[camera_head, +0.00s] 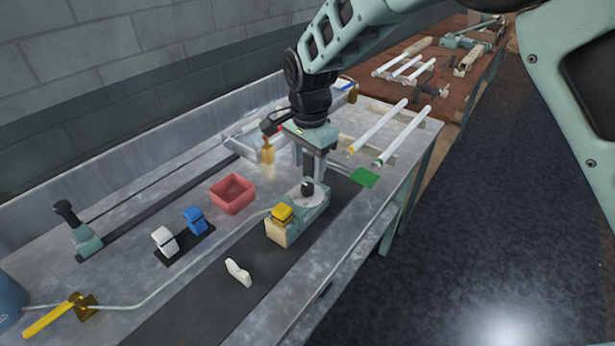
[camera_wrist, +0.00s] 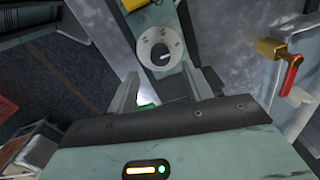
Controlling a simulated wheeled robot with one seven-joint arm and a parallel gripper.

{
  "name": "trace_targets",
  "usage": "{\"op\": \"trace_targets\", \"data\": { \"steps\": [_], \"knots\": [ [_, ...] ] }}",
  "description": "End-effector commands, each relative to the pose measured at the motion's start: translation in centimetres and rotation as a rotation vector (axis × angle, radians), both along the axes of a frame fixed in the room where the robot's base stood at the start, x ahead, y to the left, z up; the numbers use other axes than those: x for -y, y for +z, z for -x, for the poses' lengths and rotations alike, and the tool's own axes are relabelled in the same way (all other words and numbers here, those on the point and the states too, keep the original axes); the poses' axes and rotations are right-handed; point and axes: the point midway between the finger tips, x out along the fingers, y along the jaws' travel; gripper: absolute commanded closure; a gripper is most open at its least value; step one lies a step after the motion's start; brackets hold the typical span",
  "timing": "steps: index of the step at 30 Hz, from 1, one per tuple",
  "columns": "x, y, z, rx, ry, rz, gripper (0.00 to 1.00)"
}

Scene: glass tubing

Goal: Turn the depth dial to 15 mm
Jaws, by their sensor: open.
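The depth dial (camera_head: 297,199) is a pale disc with a black knob (camera_head: 307,187), on top of a teal block fixture (camera_head: 290,229). In the wrist view the dial lies beyond and between the fingertips of my gripper (camera_wrist: 162,74). Whether the fingers touch the knob cannot be told.
A yellow block (camera_head: 283,212) sits at the fixture's front end. A red bin (camera_head: 232,206), blue block (camera_head: 195,219), white block (camera_head: 164,241) and small white piece (camera_head: 238,272) stand to the left.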

Motion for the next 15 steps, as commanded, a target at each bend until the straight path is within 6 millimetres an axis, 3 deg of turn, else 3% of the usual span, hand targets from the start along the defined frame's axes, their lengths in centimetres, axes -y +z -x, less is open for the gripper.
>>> {"op": "trace_targets", "data": {
  "steps": [6, 15],
  "knots": [
    [0.0, -3.6, -0.1, -0.003, 0.000, 0.001, 0.50],
    [-0.1, -5.5, -0.2, 0.001, 0.000, -0.001, 0.50]
  ]
}}
